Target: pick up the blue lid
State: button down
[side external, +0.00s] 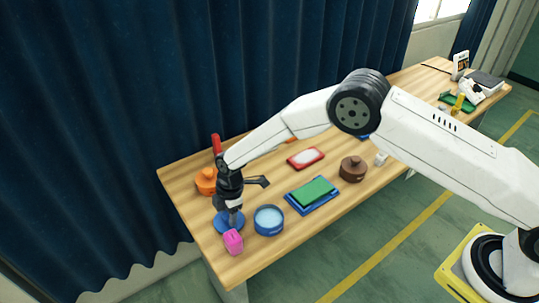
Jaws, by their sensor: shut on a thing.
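The blue lid (221,226) is a flat round disc near the left front end of the wooden table. My gripper (233,215) points down over it, shut on it around its middle. The fingertips are small here, and the arm hides part of the lid. I cannot tell whether the lid touches the table or is slightly raised.
An orange pot (206,181) is behind. A green-and-blue stack (313,193), a red tray (306,158) and a brown lidded pot (353,169) stand further right.

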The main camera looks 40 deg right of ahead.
jog(key=shift+r, duration=0.15)
jog(key=shift+r, duration=0.9)
jog(key=s+d+r, duration=0.5)
jog(key=s+r, duration=0.6)
jog(key=s, duration=0.2)
jog(key=shift+d, duration=0.1)
